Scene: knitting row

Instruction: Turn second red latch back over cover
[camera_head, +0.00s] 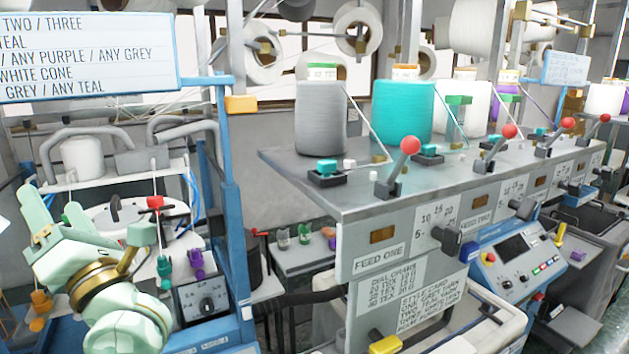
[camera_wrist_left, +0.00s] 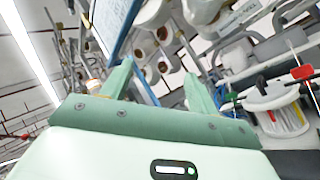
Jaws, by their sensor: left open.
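A red latch (camera_head: 155,203) shows on a thin upright post at the right of a white round cover (camera_head: 100,214) on the left machine. The red latch also shows at the right of the left wrist view (camera_wrist_left: 302,72), beside the white cover (camera_wrist_left: 268,96). Only one such red latch is clear, and I cannot tell if it is the second. My left gripper (camera_head: 53,210) is open and empty, left of the latch and apart from it. Its fingers (camera_wrist_left: 158,82) point away from the latch in the wrist view. My right gripper is not in view.
A blue upright frame (camera_head: 228,190) stands right of the latch. A dial box (camera_head: 203,296) sits in front. A grey bench (camera_head: 330,180) with yarn cones and red-ball levers (camera_head: 410,146) fills the right.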

